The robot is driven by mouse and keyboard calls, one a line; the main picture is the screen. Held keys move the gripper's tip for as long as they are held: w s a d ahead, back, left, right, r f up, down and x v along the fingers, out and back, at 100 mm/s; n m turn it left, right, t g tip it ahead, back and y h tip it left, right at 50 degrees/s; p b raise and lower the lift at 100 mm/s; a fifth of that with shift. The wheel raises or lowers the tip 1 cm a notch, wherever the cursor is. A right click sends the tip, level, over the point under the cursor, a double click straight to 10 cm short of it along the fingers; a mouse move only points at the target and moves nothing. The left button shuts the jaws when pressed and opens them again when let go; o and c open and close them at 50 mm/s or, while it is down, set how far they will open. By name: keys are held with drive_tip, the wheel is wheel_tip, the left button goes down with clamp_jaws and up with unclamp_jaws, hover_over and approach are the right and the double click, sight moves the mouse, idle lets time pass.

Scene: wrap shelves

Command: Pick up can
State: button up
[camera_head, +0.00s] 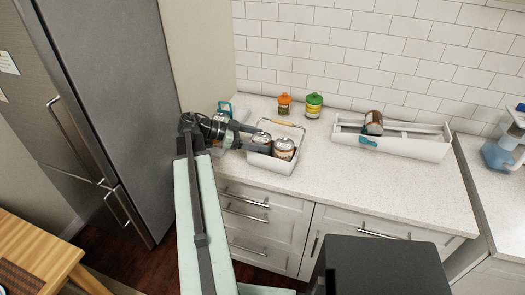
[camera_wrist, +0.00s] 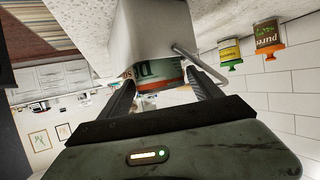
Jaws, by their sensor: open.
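A white caddy (camera_head: 265,165) stands on the counter with two cans in it, a front can (camera_head: 284,150) and another can (camera_head: 262,138) just behind it to the left. My gripper (camera_head: 262,141) reaches in from the left at the caddy, its fingers around the left can. In the wrist view, which is upside down, my gripper (camera_wrist: 162,78) is open, with a green and red labelled can (camera_wrist: 155,72) between its fingers. The caddy (camera_wrist: 165,30) hides part of that can. I cannot tell whether the fingers touch it.
An orange-lidded jar (camera_head: 284,105) and a green-lidded jar (camera_head: 313,106) stand behind the caddy by the tiled wall. A long white tray (camera_head: 420,147) holding another can (camera_head: 374,122) is at right. A fridge (camera_head: 115,90) is at left. The counter between caddy and tray is clear.

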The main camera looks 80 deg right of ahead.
drive_tip(key=c, duration=1.5)
drive_tip(key=shift+r, duration=0.15)
drive_tip(key=shift+c, duration=0.2)
